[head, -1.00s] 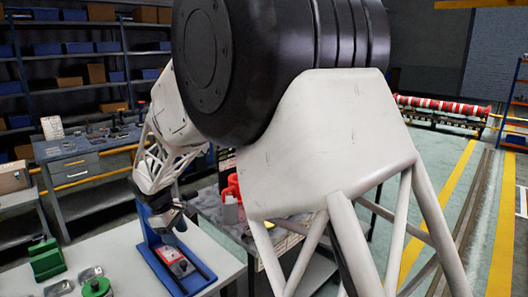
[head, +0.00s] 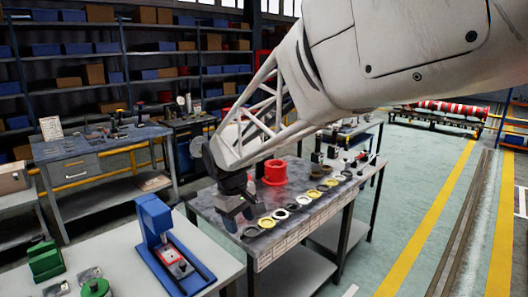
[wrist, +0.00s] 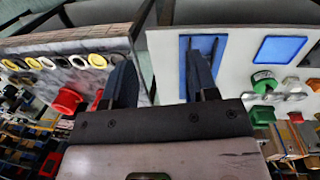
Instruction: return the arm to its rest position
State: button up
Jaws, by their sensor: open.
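My gripper (head: 240,208) is in the head view at the end of my white lattice arm, over the left front part of the table with the rings. In the wrist view my gripper (wrist: 162,80) shows two dark fingers spread well apart with nothing between them. Its fingers point toward the gap between the two tables. My arm crosses the upper right of the head view and hides part of the room behind it.
The ring table (head: 265,262) holds several rings and a red flanged part (head: 275,172). A white-topped table (head: 125,258) at the left bears a blue press-like stand (head: 155,218) and a green block (head: 45,260). Open floor with yellow lines (head: 430,225) lies at the right.

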jog(key=s+d+m+t+y, duration=0.1)
jog(key=s+d+m, duration=0.9)
jog(key=s+d, duration=1.4)
jog(key=s, duration=0.3)
jog(key=shift+s+d+t, duration=0.15)
jog(key=shift+d+t, duration=0.2)
jog(key=shift+t, duration=0.05)
